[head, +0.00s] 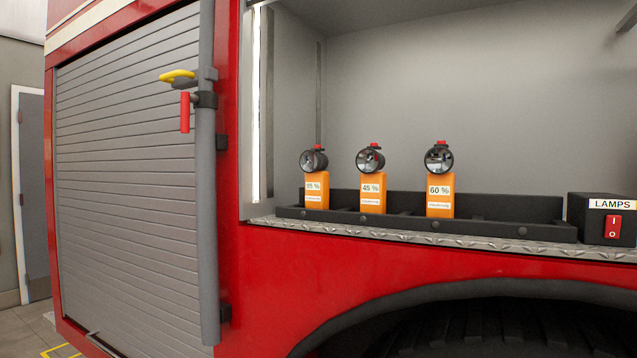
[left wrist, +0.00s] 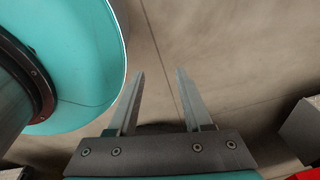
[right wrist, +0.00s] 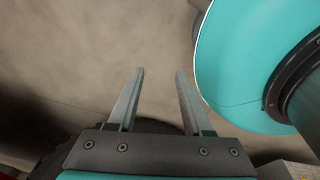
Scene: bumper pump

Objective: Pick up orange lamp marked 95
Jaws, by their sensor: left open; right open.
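Three orange lamps with dark round heads and red tops stand upright in a row in a black tray (head: 500,226). The left lamp (head: 316,199) has a small label that seems to read 95 %, though its first digit is not sharp. The middle lamp (head: 372,202) reads 45 %. The right lamp (head: 439,203) reads 60 %. My left gripper (left wrist: 158,72) is open and empty, over bare floor in the left wrist view. My right gripper (right wrist: 160,72) is open and empty, over floor in the right wrist view. Neither gripper shows in the head view.
The tray stands in the open bay of a red truck (head: 400,262), behind a treadplate ledge (head: 450,240). A black LAMPS box (head: 592,232) with a red switch stands right of the tray. A closed grey shutter (head: 130,180) and a vertical grey pole (head: 207,260) are at left.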

